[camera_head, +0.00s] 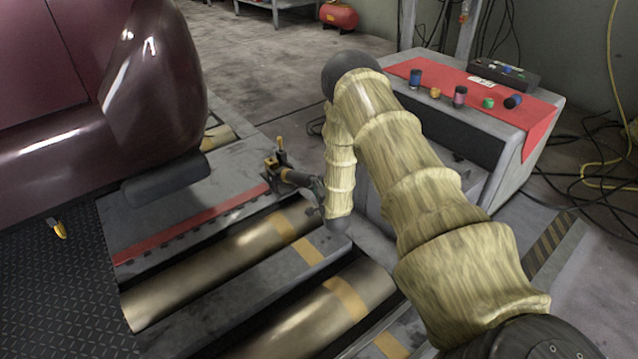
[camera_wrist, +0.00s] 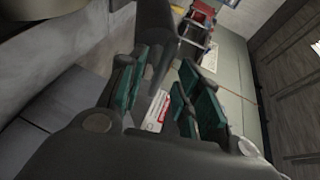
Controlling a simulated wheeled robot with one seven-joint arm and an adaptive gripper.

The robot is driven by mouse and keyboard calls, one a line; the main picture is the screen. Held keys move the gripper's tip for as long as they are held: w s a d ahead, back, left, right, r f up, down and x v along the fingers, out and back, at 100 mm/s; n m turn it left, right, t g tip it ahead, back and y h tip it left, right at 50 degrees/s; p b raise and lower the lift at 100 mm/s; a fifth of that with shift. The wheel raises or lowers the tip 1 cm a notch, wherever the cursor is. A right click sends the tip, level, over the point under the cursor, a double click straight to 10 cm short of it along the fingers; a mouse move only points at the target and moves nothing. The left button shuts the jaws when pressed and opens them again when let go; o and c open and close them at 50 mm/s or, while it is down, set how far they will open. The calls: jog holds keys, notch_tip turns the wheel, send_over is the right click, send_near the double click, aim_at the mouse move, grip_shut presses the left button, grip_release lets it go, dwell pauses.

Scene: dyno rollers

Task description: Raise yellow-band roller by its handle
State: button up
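Two metal rollers with yellow bands lie in the grey bed in the head view: one nearer the car (camera_head: 235,250), the other nearer me (camera_head: 315,320). My gripper (camera_head: 272,172) is small and dark there, above the far end of the first roller.
A dark red car (camera_head: 120,100) stands at the left over the bed. A grey cabinet (camera_head: 525,150) with a red mat (camera_head: 540,118) and several small coloured parts stands at the right. Cables lie on the floor beyond it. Open floor (camera_head: 265,65) shows at the back.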

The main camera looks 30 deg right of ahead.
jog(key=shift+x, duration=0.8)
grip_shut()
jog(key=shift+w+r, duration=0.1)
jog(key=shift+r, duration=0.05)
